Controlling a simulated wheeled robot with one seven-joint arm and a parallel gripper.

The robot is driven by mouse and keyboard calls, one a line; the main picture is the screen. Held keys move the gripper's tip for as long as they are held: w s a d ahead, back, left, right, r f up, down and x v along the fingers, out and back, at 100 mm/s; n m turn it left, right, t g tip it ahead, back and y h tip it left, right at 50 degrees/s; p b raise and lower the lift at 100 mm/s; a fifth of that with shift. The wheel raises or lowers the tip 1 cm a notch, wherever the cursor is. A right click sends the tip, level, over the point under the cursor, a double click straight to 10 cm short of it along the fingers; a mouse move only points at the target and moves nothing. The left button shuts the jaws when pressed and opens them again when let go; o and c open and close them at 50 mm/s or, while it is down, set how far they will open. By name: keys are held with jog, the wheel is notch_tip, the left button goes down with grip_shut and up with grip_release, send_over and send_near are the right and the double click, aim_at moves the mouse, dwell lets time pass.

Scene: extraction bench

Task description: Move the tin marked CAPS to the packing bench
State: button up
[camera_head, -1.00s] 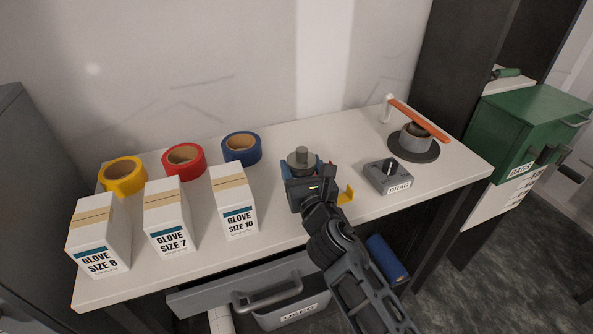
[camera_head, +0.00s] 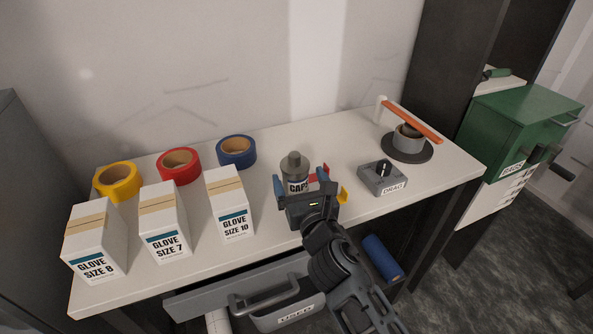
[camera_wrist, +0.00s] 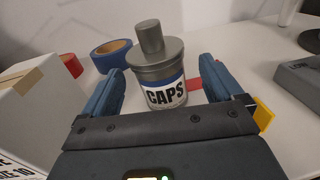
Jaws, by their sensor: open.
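The grey tin marked CAPS (camera_head: 295,172) stands upright on the white bench top (camera_head: 270,222), with a knob on its lid and a blue and white label. It also shows in the wrist view (camera_wrist: 160,80), label facing me. My gripper (camera_head: 305,182) is open at the near side of the tin. In the wrist view its blue fingers (camera_wrist: 160,85) stand to the left and right of the tin, with gaps on both sides. The tin's lower part is partly hidden behind my gripper in the head view. I cannot make out a packing bench.
Glove boxes (camera_head: 231,203) stand at left front, with yellow, red and blue tape rolls (camera_head: 236,151) behind. A grey DRAG box (camera_head: 382,178) and a round device with an orange arm (camera_head: 408,142) are at right. A USED drawer (camera_head: 290,313) is open below.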

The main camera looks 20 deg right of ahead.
jog(key=s, duration=0.5)
jog(key=s+a, duration=0.1)
jog(key=s, duration=0.2)
jog(key=shift+s, duration=0.15)
jog(key=s+a+f+m+g+y, duration=0.1)
jog(key=s+f+m, duration=0.1)
jog(key=s+m, duration=0.75)
jog(key=s+a+f+m+g+y, duration=0.1)
jog(key=s+f+m, duration=0.1)
jog(key=s+m, duration=0.75)
jog(key=s+d+r+m, duration=0.1)
jog(key=s+r+m, duration=0.2)
jog(key=s+m, duration=0.2)
jog(key=s+d+r+m, duration=0.1)
jog(key=s+r+m, duration=0.2)
jog(key=s+m, duration=0.2)
jog(key=s+d+r+m+g, duration=0.1)
jog(key=s+d+r+m, duration=0.1)
jog(key=s+m, duration=0.3)
jog(key=s, duration=0.4)
jog(key=shift+r+y, duration=0.3)
jog(key=shift+r, duration=0.1)
